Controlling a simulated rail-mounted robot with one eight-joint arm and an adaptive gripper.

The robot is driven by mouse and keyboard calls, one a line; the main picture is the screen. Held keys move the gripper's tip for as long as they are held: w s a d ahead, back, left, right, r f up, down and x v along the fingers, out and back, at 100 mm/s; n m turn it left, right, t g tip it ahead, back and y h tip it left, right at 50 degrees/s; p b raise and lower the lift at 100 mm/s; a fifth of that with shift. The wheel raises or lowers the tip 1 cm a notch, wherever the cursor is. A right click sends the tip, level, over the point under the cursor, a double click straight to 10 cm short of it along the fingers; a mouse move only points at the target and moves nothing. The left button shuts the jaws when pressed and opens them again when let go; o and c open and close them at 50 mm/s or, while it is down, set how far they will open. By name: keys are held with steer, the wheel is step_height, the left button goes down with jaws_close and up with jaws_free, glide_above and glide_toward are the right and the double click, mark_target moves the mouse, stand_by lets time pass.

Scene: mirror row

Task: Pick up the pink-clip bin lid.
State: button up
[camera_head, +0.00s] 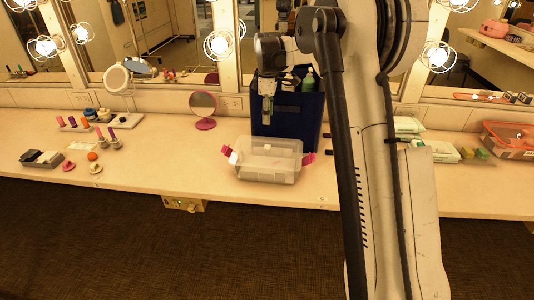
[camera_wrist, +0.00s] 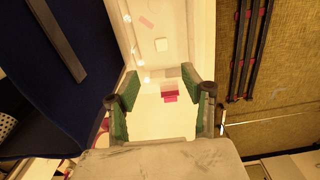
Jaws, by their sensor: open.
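The clear plastic bin (camera_head: 268,172) stands near the front of the counter, with a pink clip (camera_head: 229,153) flared out at its left end and another (camera_head: 308,158) at its right. The lid's outline is hard to tell from the see-through bin in either view. My gripper (camera_head: 267,118) points down above and behind the bin, in front of the navy caddy. In the wrist view my gripper (camera_wrist: 160,80) has its green-padded fingers wide apart with nothing between them. Beyond them lie a pale surface and a pink clip (camera_wrist: 169,94).
The navy caddy (camera_head: 288,128) holding bottles stands close behind the bin. A pink round mirror (camera_head: 204,108) stands to its left. Small cosmetics and a dark tray (camera_head: 41,158) lie farther left. Pale packs (camera_head: 432,150) and a pink bin (camera_head: 507,142) are at the right. The counter left of the bin is clear.

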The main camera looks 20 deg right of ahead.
mark_target(267, 146)
step_height(267, 146, down, 14)
steer(key=shift+s+a+r, duration=0.1)
stand_by(0.6)
steer(key=shift+c, duration=0.3)
jaws_close()
